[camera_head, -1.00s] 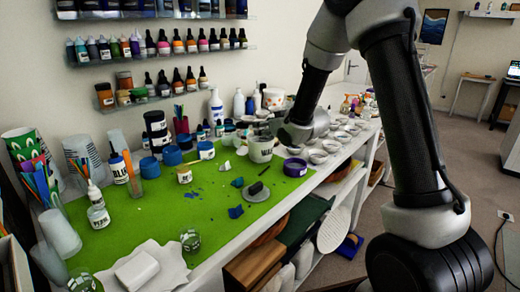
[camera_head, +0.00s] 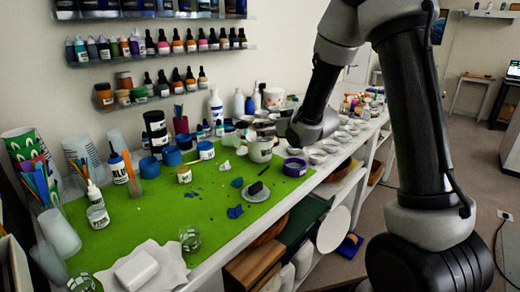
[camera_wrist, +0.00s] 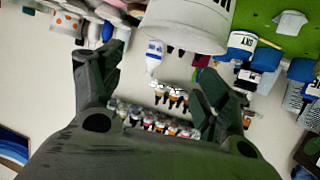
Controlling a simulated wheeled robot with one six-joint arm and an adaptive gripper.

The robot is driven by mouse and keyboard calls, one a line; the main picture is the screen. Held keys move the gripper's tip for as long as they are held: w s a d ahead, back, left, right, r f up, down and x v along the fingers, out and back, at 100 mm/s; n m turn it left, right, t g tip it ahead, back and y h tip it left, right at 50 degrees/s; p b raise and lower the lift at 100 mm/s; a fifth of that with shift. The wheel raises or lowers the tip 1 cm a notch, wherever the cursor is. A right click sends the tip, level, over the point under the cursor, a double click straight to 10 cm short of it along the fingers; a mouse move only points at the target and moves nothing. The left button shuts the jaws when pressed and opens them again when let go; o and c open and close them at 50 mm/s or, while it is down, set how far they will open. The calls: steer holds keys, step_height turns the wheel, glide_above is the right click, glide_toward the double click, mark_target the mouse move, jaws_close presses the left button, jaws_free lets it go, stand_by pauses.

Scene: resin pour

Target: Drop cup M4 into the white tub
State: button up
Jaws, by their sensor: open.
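The white tub (camera_head: 261,150) stands upright on the green mat's far right part, with dark lettering on its side. In the wrist view the tub (camera_wrist: 185,22) fills the top middle, close beyond my fingers and cut by the frame edge. My gripper (camera_wrist: 148,72) is open, its two dark fingers wide apart with no cup between them. In the head view my wrist hangs just right of the tub, and my fingers are hard to make out. Several small pale cups (camera_head: 317,156) stand right of the tub. No M4 label is readable, so I cannot tell which is cup M4.
A purple-rimmed container (camera_head: 295,167) stands in front of the tub near the table edge. A grey disc with a dark block (camera_head: 256,188) lies on the green mat (camera_head: 140,225). Blue-lidded jars (camera_head: 172,155) and bottles stand to the left.

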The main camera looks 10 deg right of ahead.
steer(key=v, duration=0.8)
steer(key=shift+s, duration=0.25)
steer(key=shift+d, duration=0.1)
